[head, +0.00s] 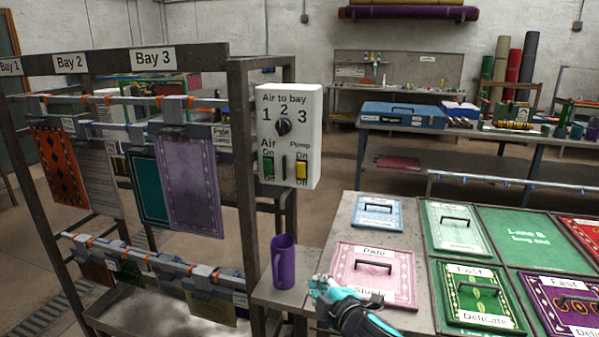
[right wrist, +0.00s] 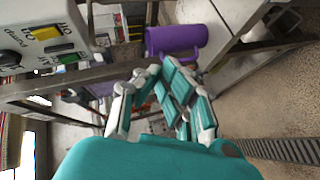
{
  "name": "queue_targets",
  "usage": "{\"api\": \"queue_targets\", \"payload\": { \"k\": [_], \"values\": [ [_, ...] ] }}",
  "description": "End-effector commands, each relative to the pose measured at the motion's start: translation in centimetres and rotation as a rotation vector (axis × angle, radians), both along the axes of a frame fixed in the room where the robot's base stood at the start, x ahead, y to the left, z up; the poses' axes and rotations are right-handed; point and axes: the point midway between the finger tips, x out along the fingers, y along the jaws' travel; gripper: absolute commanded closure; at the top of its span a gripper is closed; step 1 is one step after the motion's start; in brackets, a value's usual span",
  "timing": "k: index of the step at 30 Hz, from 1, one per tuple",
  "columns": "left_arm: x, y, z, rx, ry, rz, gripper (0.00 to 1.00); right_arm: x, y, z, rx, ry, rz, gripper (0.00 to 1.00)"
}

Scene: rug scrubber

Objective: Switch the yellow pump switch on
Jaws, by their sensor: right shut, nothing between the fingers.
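The yellow pump switch (head: 301,170) sits at the lower right of a white control box (head: 307,125) on the rack post, under the label "Pump". I cannot tell which way it is set. It also shows at the upper left of the right wrist view (right wrist: 47,33). The box also bears a round bay dial (head: 283,127) and a green air switch (head: 267,166). My right gripper (head: 322,289) is shut and empty, well below the box and apart from it, over the table's near left corner. Its fingers show in the right wrist view (right wrist: 160,98). My left gripper is not in view.
A purple mug (head: 283,262) stands on a small shelf below the box, just left of my right gripper. A pink sample mat (head: 375,270) and several others lie on the table at right. Rugs hang on the rack (head: 240,170) at left.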

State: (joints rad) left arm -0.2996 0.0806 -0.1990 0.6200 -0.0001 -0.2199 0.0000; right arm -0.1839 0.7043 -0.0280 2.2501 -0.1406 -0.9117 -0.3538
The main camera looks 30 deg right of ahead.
Motion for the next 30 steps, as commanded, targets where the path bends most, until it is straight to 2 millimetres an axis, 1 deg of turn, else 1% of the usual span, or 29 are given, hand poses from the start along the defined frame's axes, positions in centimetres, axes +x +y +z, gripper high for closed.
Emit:
{"api": "queue_targets", "payload": {
  "k": [1, 2, 3, 6, 9, 12, 14, 25, 28, 30],
  "values": [
    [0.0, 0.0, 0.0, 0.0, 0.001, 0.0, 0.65, 1.7, -1.0, 3.6, -0.111, -0.077, 0.042, 1.0],
    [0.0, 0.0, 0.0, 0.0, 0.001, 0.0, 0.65, 2.4, -1.4, 5.4, -0.169, -0.116, 0.065, 1.0],
    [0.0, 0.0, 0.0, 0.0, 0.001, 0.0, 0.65, 3.3, -1.8, 7.7, -0.241, -0.162, 0.092, 1.0],
    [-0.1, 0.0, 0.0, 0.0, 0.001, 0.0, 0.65, 4.6, -2.5, 12.3, -0.389, -0.253, 0.14, 1.0],
    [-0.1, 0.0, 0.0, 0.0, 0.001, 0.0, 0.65, 5.2, -2.8, 15.1, -0.485, -0.307, 0.17, 1.0],
    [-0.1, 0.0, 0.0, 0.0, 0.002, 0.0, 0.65, 5.5, -2.8, 16.6, -0.531, -0.334, 0.184, 1.0],
    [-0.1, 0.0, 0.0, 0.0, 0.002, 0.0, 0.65, 5.5, -2.9, 16.9, -0.542, -0.34, 0.188, 1.0],
    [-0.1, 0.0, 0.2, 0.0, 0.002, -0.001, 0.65, 5.8, -2.9, 16.9, -0.539, -0.339, 0.186, 1.0],
    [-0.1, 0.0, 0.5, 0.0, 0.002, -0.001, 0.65, 6.5, -3.0, 17.1, -0.539, -0.34, 0.184, 1.0],
    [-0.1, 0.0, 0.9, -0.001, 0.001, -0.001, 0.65, 7.3, -3.1, 17.4, -0.539, -0.34, 0.182, 1.0]
  ]
}}
